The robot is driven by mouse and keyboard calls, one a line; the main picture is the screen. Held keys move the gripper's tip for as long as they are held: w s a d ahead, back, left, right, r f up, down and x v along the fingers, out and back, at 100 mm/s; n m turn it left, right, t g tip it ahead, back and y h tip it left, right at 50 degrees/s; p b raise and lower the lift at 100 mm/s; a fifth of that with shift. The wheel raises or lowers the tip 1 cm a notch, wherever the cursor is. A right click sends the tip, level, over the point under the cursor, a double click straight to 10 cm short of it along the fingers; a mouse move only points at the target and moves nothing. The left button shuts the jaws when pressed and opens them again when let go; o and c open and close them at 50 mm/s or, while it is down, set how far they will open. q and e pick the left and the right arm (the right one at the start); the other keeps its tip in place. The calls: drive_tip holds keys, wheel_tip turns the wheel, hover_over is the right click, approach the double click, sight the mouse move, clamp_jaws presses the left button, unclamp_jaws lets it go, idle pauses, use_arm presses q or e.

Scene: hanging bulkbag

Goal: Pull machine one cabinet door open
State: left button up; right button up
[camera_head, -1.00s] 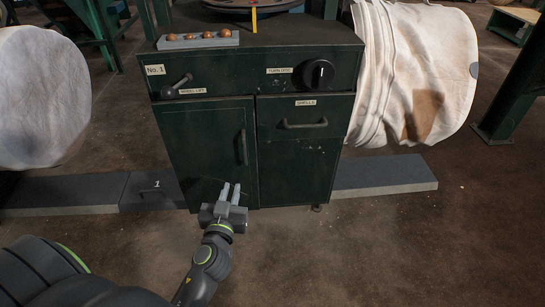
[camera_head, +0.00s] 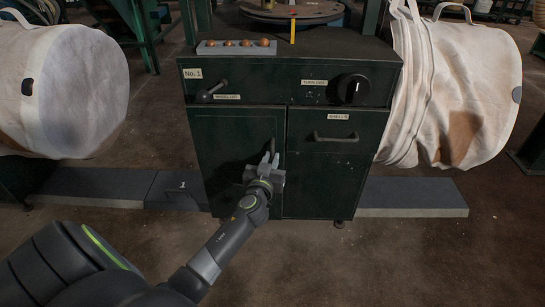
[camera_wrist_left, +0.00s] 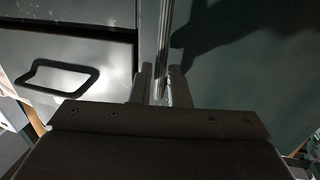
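The machine one cabinet, marked "No. 1", is dark green. Its left door (camera_head: 232,150) looks shut, flush with the front. The door's upright handle (camera_head: 272,143) is partly hidden behind my left gripper (camera_head: 270,163), which is at the handle's lower part. In the left wrist view the handle (camera_wrist_left: 163,45) runs down between the two fingers of the left gripper (camera_wrist_left: 161,85). The fingers stand apart on either side of it, with a narrow gap showing, so the gripper looks open around the handle. My right gripper is not in view.
To the right of the door is the "SHELLS" drawer with a horizontal handle (camera_head: 335,137). Above are a lever (camera_head: 212,92) and a black knob (camera_head: 353,89). White bulk bags hang left (camera_head: 70,90) and right (camera_head: 460,90). The floor in front is clear.

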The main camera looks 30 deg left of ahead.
use_arm(q)
drive_tip(key=shift+x, duration=1.1)
clamp_jaws()
drive_tip(key=shift+s, duration=0.1)
drive_tip(key=shift+s, duration=0.1)
